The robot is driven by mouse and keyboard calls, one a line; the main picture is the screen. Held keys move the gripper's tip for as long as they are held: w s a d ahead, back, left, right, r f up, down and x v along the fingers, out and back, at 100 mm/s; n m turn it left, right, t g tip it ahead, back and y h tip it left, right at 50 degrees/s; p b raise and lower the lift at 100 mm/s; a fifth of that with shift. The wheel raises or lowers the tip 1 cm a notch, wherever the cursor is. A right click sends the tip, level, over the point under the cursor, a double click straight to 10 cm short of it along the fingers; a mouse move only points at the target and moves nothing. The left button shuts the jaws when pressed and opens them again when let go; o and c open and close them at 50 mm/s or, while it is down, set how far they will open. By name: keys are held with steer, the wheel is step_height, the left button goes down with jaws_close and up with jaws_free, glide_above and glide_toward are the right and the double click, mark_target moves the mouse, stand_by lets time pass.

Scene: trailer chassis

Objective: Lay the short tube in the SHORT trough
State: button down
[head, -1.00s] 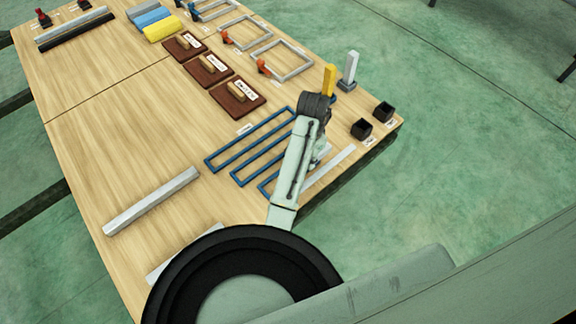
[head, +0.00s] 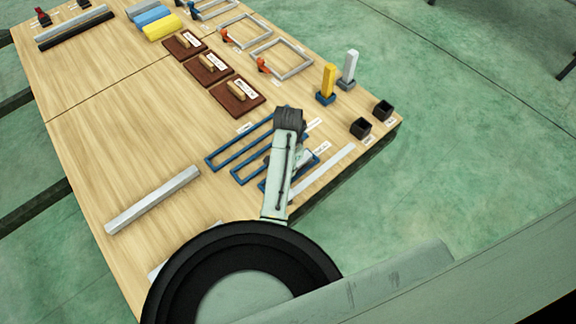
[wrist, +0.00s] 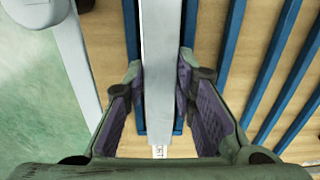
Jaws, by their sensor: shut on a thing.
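In the wrist view my gripper (wrist: 160,72) is shut on a light grey tube (wrist: 158,45), one purple-padded finger on each side. The tube lies lengthwise over a blue-walled trough (wrist: 189,30), roughly parallel to it and between its walls. A label partly reading "RT" (wrist: 159,152) shows near its end. I cannot tell whether the tube touches the trough floor or is held above it. In the head view the blue trough nearest the table's right edge (head: 313,164) is partly covered by my arm, which also mostly hides the gripper and the tube.
More blue troughs (head: 222,160) lie beside this one. A long grey bar (head: 152,201) lies on the open table at left. A pale strip (head: 325,172) runs along the right edge. Yellow (head: 328,82) and white (head: 349,68) upright blocks and black cups (head: 361,128) stand farther back.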

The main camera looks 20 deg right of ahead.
steer(key=shift+f, duration=0.55)
steer(key=c, duration=1.3)
jaws_free()
